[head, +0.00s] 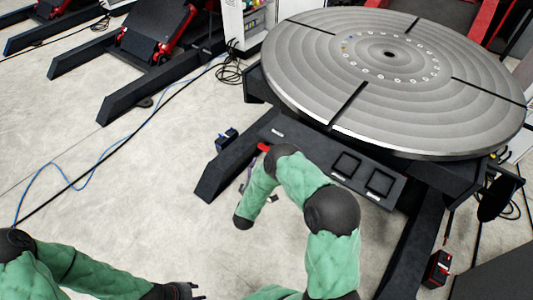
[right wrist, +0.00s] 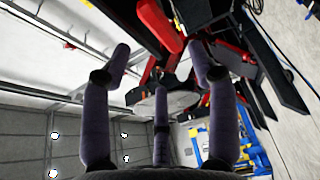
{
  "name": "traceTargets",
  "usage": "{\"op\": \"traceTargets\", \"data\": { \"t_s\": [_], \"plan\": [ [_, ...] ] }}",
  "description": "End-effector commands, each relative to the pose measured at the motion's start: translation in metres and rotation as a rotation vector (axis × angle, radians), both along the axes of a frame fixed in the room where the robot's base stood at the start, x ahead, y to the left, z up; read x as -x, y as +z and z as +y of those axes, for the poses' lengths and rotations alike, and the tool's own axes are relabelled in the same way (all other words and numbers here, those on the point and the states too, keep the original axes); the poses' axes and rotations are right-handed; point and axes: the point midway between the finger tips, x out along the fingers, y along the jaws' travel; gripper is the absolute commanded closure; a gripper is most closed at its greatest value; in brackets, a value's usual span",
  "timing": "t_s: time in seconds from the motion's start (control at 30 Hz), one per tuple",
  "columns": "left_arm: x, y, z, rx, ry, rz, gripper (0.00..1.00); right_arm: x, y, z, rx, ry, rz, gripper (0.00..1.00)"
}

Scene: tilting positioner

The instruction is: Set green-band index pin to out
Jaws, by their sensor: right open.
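No green-banded index pin can be made out in either view. The tilting positioner's big round grey table (head: 300,75) stands at the upper right in the head view, above a dark base. My right arm reaches toward the base's near left side. The right gripper (head: 246,182) is mostly hidden behind its own forearm there. In the right wrist view its purple fingers (right wrist: 163,78) are spread and empty, pointing up toward red and dark machine parts. A small red part (head: 263,147) shows beside my right arm. My left gripper (head: 190,291) is low at the bottom edge, apart from everything.
A dark panel with two square recesses (head: 362,176) lies beside my right arm. A small blue-black box (head: 227,139) sits on the floor by the base leg. A blue cable (head: 85,185) crosses the floor at left. The pale floor at left is mostly clear.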

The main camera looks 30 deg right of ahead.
Motion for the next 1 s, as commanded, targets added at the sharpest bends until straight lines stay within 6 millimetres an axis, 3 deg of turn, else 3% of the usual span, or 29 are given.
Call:
{"op": "traceTargets", "data": {
  "t_s": [0.4, 0.87, 1.0],
  "plan": [
    [0.0, -0.013, 0.0, 0.0, 0.0, -0.001, 0.6, -0.047, -0.001, -0.048, -0.003, -0.002, -0.001, 0.41],
    [0.0, -0.014, 0.0, 0.0, 0.0, -0.001, 0.6, -0.056, 0.0, -0.055, -0.004, 0.001, -0.001, 0.41],
    [0.0, -0.014, 0.0, 0.0, 0.0, -0.001, 0.6, -0.055, 0.0, -0.055, -0.004, 0.001, -0.001, 0.77]
  ]
}}
